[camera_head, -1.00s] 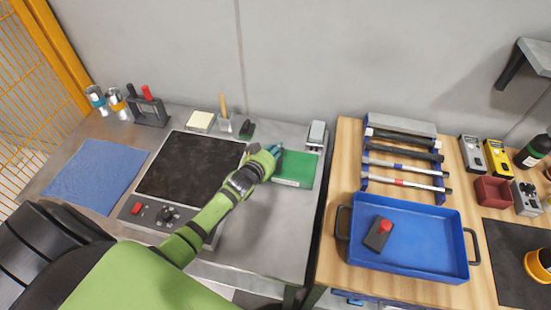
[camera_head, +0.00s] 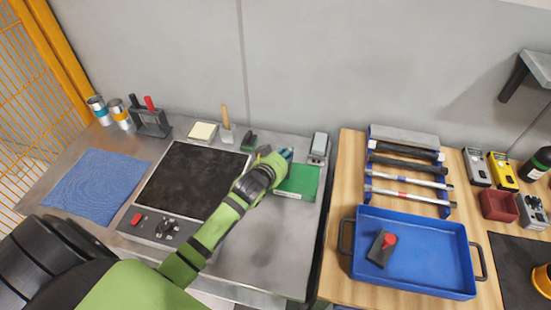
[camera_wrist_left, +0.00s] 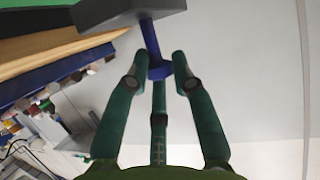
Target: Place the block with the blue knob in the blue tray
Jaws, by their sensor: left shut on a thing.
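My left gripper (camera_head: 284,156) is over the steel bench, at the back edge of a green board (camera_head: 299,181). In the left wrist view its dark green fingers (camera_wrist_left: 158,75) are closed around the blue knob (camera_wrist_left: 151,38) of a grey block (camera_wrist_left: 125,12). The block lies beyond the fingertips and is cut off by the frame. In the head view the hand hides the block. The blue tray (camera_head: 430,278) is on the wooden table to the right. A dark block with a red knob (camera_head: 388,241) lies in its left part. My right gripper is not in view.
A tool rack (camera_head: 369,168) with several bars stands behind the tray. A small grey device (camera_head: 319,146) is right of the hand. A dark plate unit (camera_head: 192,182) and a blue cloth (camera_head: 97,185) are to the left. The tray's right part is clear.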

